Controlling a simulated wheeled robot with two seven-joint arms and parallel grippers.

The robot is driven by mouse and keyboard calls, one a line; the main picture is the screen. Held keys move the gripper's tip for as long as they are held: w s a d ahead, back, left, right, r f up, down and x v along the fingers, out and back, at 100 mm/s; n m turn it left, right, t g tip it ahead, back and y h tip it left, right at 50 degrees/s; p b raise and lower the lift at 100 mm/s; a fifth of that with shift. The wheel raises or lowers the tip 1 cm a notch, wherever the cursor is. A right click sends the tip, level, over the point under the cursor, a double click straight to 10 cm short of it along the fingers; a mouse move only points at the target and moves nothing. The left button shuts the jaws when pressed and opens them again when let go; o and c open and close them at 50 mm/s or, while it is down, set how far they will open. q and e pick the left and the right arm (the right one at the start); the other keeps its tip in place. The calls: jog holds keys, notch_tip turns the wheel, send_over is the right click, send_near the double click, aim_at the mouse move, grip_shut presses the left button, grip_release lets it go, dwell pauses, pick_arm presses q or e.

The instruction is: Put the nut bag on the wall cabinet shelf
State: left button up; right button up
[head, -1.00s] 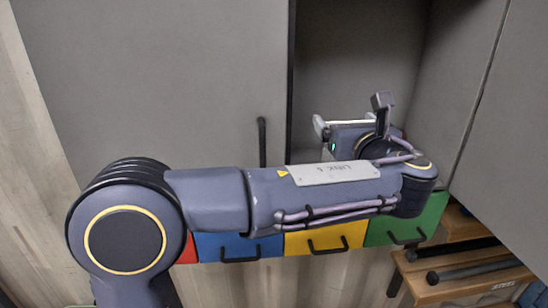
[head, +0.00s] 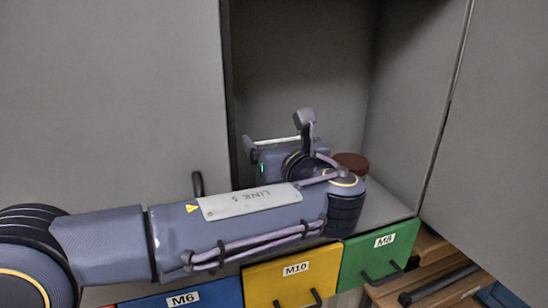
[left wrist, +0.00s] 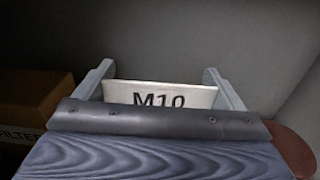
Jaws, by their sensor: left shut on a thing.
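My left gripper (head: 276,141) is inside the open wall cabinet, its arm coming in from the left. In the left wrist view, its two grey fingers (left wrist: 158,84) are shut on the nut bag (left wrist: 160,95), a pale thing marked M10 held between them. In the head view the bag shows at most as a thin white edge, and my wrist hides the rest. The cabinet shelf (head: 385,208) shows to the right of my wrist. Whether the bag touches the shelf cannot be told. My right gripper is not in view.
A cardboard box (left wrist: 35,100) marked FILTER stands left of the bag. A round red-brown thing (head: 351,162) is on the right, close to my wrist. The open cabinet door (head: 490,130) is at right. Yellow (head: 290,283) and green (head: 375,262) drawers lie below.

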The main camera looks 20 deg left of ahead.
pick_arm(q)
jog(key=shift+f, duration=1.35)
jog(key=shift+f, duration=0.2)
jog(key=o, duration=1.2)
jog(key=shift+r, duration=0.1)
jog(key=shift+s+d+r, duration=0.1)
jog(key=shift+r, duration=0.05)
jog(key=b+v, duration=0.2)
jog(key=v, duration=0.9)
jog(key=shift+s+d, duration=0.25)
jog(key=shift+s, duration=0.05)
